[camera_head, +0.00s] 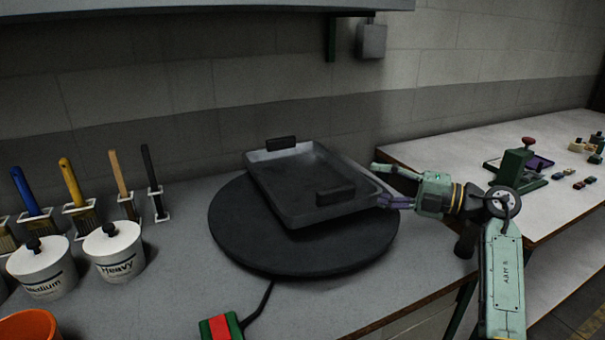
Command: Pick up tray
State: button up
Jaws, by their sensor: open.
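The tray (283,176) is a dark grey metal rectangle with low walls and a black block handle at its far end and another at its near right side. It lies on a round black turntable-like disc (310,258) on the grey bench. My gripper (377,184) is at the tray's right side, with its fingers spread apart. One finger is near the tray's right corner, and the other is farther back. I cannot tell whether the near finger touches the tray. Nothing is held.
Two white lidded pots (113,252) and several brushes in holders (75,210) stand at the left. An orange container (28,326) and a green-and-red box (221,327) are at the front. A second table (440,153) at the right holds a green press (514,167) and small items.

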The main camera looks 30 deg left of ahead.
aim_at(355, 178)
jog(key=a+p, duration=0.3)
jog(key=a, duration=0.3)
jog(key=shift+r, duration=0.1)
jog(key=shift+a, duration=0.3)
jog(key=shift+c, duration=0.6)
grip_shut()
